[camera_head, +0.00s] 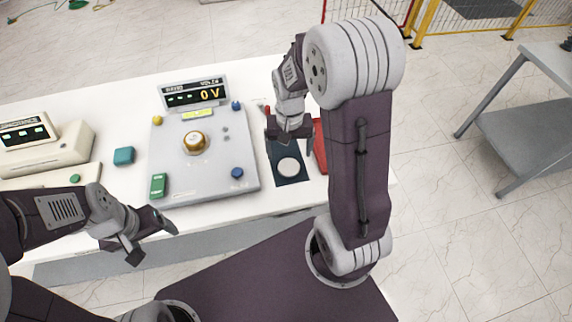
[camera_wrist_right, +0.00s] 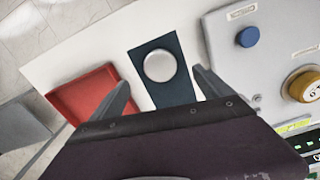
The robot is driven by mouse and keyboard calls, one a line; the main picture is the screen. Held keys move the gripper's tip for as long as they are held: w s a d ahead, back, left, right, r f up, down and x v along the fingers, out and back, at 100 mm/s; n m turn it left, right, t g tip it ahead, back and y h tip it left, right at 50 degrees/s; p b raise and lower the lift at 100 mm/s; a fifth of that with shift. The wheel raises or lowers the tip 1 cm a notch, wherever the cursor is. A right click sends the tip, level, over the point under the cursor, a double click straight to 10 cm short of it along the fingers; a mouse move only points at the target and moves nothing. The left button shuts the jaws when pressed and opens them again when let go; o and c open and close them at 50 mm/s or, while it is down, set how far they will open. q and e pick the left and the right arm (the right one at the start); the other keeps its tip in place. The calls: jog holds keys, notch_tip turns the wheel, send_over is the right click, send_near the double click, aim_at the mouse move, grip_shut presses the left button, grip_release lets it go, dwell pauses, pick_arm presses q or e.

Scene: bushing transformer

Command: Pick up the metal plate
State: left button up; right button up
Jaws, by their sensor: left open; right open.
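The metal plate (camera_head: 289,167) is a small round silver disc. It lies on a dark blue mat (camera_head: 293,178) on the white table, right of the grey transformer panel. It also shows in the right wrist view (camera_wrist_right: 159,65), beyond the fingertips. My right gripper (camera_head: 289,140) is open and empty above the far part of the mat, pointing down. In the right wrist view its two fingers (camera_wrist_right: 162,85) are spread to either side of the mat, and nothing is between them. My left gripper (camera_head: 152,238) is open and empty near the table's front edge at left.
A red tray (camera_wrist_right: 88,92) lies beside the mat. The grey panel (camera_head: 204,178) with knobs and a 0 V display (camera_head: 194,94) stands left of it. A teal block (camera_head: 124,156) and a cream instrument (camera_head: 45,145) are further left. A grey side table (camera_head: 530,110) stands at right.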

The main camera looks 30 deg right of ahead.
aim_at(289, 165)
jog(key=f, duration=0.3)
jog(key=shift+w+d+f, duration=0.1)
jog(key=shift+w+d, duration=0.05)
jog(key=shift+d, duration=0.05)
notch_tip(289, 165, down, 4)
jog(key=shift+w+f, duration=0.1)
jog(key=shift+f, duration=0.1)
jog(key=shift+w+f, duration=0.15)
jog(key=shift+f, duration=0.25)
jog(key=shift+r, duration=0.1)
jog(key=c, duration=1.7)
jog(key=shift+o, duration=0.2)
jog(key=shift+r, duration=0.15)
jog(key=shift+r, duration=0.35)
notch_tip(289, 165, up, 3)
jog(key=shift+f, duration=0.15)
jog(key=s+d+r, duration=0.3)
jog(key=s+r, duration=0.4)
jog(key=s, duration=0.4)
jog(key=shift+s+r, duration=0.15)
jog(key=shift+s, duration=0.05)
